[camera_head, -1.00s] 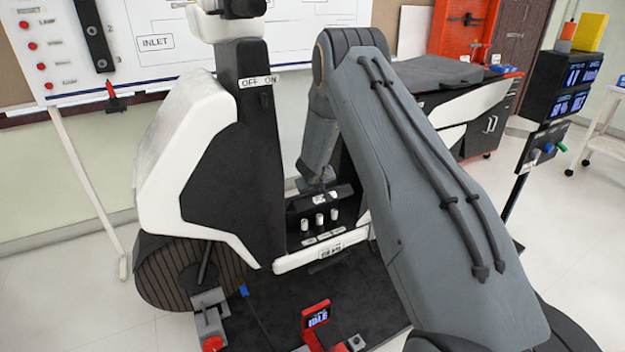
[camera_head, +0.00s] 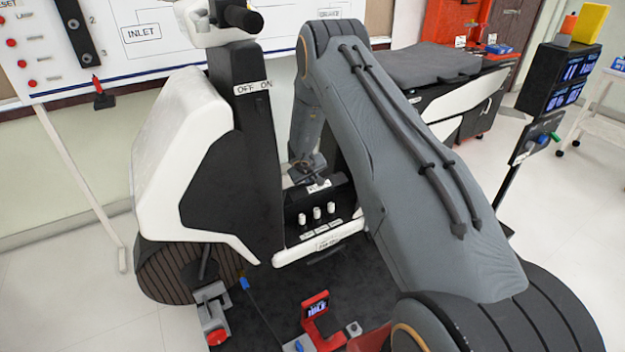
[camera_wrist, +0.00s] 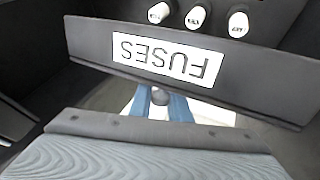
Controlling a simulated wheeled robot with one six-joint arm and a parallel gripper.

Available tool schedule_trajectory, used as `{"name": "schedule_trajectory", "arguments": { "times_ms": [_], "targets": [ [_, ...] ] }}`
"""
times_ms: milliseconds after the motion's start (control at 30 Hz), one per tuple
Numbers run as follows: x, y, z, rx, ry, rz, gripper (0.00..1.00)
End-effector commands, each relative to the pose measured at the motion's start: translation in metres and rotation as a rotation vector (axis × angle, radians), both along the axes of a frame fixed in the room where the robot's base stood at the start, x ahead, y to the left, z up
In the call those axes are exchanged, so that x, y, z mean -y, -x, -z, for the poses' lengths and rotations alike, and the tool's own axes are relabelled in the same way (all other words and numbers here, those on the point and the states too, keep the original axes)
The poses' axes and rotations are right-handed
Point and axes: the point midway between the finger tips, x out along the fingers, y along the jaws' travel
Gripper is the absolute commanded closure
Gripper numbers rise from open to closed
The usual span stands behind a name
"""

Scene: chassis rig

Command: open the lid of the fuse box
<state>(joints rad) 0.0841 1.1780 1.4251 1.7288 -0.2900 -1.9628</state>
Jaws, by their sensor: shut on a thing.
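The fuse box (camera_head: 333,221) is a dark compartment low in the white and black chassis, with white fuses (camera_head: 317,213) showing in its front. Its dark lid (camera_wrist: 90,40) bears an upside-down FUSES label in the wrist view and stands tilted up, with the fuses (camera_wrist: 198,16) visible past its edge. My gripper (camera_wrist: 160,106) has blue fingers shut on the small round lid knob (camera_wrist: 160,97). In the head view my wrist comes down behind the raised lid; the fingertips there are too small to make out.
The OFF/ON column (camera_head: 245,140) rises just left of the box. A whiteboard (camera_head: 190,45) is behind, and a dark cabinet (camera_head: 455,95) is at the back right.

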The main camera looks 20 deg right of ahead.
Motion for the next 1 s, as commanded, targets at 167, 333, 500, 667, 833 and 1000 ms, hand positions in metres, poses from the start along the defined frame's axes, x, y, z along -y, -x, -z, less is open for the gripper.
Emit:
{"name": "schedule_trajectory", "arguments": {
  "times_ms": [167, 333, 500, 667, 833, 1000],
  "targets": [
    [0.001, -0.001, 0.000, 0.000, 0.003, 0.000, 1.00],
    [0.000, -0.001, 0.000, 0.001, 0.003, 0.000, 0.79],
    [-0.002, -0.001, 0.000, 0.000, 0.002, -0.002, 0.67],
    [-0.002, 0.000, 0.000, 0.000, 0.002, -0.002, 0.67],
    [-0.004, 0.003, -0.007, 0.000, 0.002, -0.002, 0.67],
    [-0.011, 0.013, -0.028, 0.002, 0.001, -0.001, 0.67]
  ]
}}
